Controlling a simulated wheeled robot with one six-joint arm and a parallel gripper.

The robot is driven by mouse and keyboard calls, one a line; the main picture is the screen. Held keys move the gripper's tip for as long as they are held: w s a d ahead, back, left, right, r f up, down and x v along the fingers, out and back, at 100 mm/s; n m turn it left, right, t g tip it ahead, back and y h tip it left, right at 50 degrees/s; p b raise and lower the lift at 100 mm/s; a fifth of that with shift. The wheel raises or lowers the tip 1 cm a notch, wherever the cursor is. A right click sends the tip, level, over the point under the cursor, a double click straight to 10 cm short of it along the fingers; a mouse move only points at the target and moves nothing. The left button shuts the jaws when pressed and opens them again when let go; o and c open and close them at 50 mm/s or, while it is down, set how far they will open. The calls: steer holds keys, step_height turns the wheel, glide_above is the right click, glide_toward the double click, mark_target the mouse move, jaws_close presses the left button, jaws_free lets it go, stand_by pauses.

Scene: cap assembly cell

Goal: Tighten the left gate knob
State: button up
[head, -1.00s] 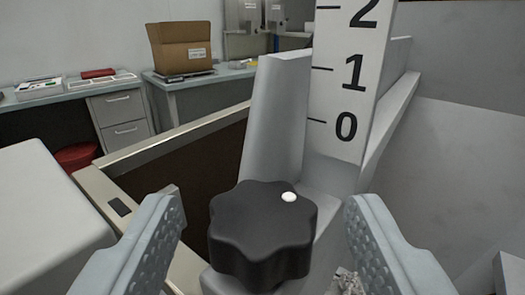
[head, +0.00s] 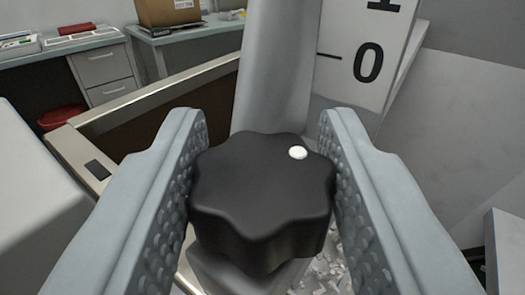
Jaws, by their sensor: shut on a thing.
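The gate knob (head: 258,195) is black and lobed, with a white dot (head: 298,152) on its top near the far right edge. It sits on a grey mount in the middle of the head view. My gripper (head: 262,190) has one finger on each side of the knob, and both textured pads press against its lobes. The gripper is shut on the knob. A white scale plate (head: 352,75) with a black 0 and part of a 1 stands behind it to the right. The lower part of the mount is mostly hidden by the knob.
A grey upright (head: 275,70) rises just behind the knob. A bin with a metal rim (head: 150,108) lies to the left, and small pale pieces (head: 325,268) lie below right. Grey wall panels stand on the right. A desk with a cardboard box (head: 168,10) is far back.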

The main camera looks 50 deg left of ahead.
steer(key=m+t+h, duration=0.2)
steer(key=t+h, duration=0.1)
steer(key=shift+a+r+m, duration=0.1)
steer(key=shift+m, duration=0.3)
steer(key=shift+m+t+h, duration=0.6)
steer(key=shift+m+h, duration=0.2)
steer(key=shift+h, duration=0.4)
steer(key=o, duration=1)
steer(key=shift+s, duration=0.1)
steer(key=v, duration=1.7)
steer(key=shift+s, duration=0.1)
